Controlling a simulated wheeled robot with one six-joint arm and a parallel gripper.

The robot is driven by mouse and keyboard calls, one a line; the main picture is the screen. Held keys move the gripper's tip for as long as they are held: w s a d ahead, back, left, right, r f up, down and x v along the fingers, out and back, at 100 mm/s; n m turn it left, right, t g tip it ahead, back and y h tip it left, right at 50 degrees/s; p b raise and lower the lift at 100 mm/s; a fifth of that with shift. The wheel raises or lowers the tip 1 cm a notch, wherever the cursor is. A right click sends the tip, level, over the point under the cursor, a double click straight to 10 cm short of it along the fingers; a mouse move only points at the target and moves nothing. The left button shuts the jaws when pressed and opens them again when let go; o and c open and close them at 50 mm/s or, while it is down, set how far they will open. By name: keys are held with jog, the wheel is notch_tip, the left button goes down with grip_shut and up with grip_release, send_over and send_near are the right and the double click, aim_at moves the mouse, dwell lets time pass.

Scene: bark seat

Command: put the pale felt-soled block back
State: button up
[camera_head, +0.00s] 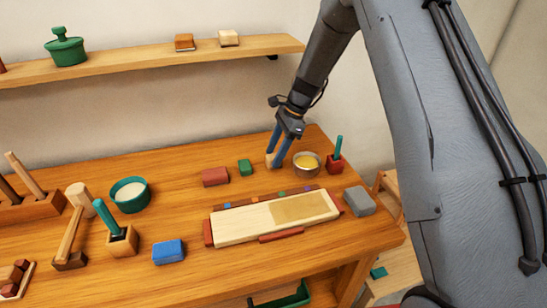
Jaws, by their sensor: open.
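A pale block (229,38) with a brownish underside sits on the wall shelf, right of an orange-brown block. My gripper (276,158) points down over the back right of the bench, its blue fingers spread apart. A small pale shape (268,160) shows at the left fingertip; I cannot tell whether it is a block or part of the finger. A pale board (240,223) with a tan patch lies on the bench in front of my gripper, between reddish stops.
A bowl of yellow stuff (306,164) and a red holder (335,163) stand close right of my gripper. A grey block (359,201) is near the right edge. The shelf (130,66) holds a green pot (67,50).

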jog(key=s+b+v, duration=0.1)
jog(key=b+v, duration=0.2)
jog(key=v, duration=0.7)
jog(key=s+d+f+n+t+h, duration=0.1)
jog(key=s+d+n, duration=0.3)
jog(key=s, duration=1)
jog(key=s+d+f+n+t+h, duration=0.1)
jog(key=s+d+f+n+h, duration=0.1)
jog(key=s+n, duration=0.9)
jog(key=s+d+h, duration=0.1)
jog(key=s+d, duration=0.1)
jog(key=s, duration=0.1)
jog(key=shift+s+d+n+h, duration=0.25)
jog(key=shift+d+n+h, duration=0.05)
jog(key=shift+d, duration=0.1)
